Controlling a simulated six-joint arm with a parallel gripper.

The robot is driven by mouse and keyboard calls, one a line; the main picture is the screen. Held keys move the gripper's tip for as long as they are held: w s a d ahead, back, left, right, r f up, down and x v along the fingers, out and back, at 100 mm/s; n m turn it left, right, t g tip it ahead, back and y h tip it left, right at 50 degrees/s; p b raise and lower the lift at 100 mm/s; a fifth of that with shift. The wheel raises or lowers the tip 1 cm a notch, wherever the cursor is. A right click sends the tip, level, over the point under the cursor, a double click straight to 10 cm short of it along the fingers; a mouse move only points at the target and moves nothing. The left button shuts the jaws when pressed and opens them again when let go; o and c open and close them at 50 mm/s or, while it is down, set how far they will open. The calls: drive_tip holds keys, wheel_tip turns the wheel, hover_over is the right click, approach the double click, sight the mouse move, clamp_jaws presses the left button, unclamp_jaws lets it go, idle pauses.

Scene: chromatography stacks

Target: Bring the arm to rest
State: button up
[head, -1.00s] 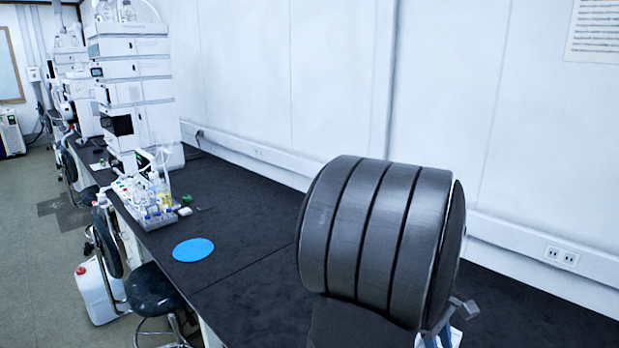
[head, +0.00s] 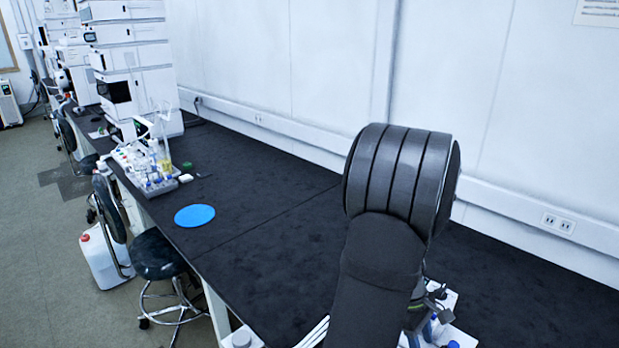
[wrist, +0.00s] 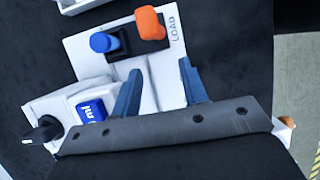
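My gripper (wrist: 159,82) shows in the wrist view with two blue fingers standing apart. Nothing is held between them, and a white panel (wrist: 165,92) marked "LOAD" lies beyond. In the head view my dark arm rises from the bottom and hides most of the gripper; only small grey parts show beside the arm at the lower right.
In the wrist view a blue-capped item (wrist: 103,42) and an orange-capped item (wrist: 149,23) stand on the panel. In the head view a blue disc (head: 195,215) and a bottle tray (head: 150,185) are on the black bench (head: 262,185), clear between disc and wall.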

drive_tip(key=w+a, duration=0.7)
drive_tip(key=v, duration=1.6)
drive_tip(key=shift+r, duration=0.35)
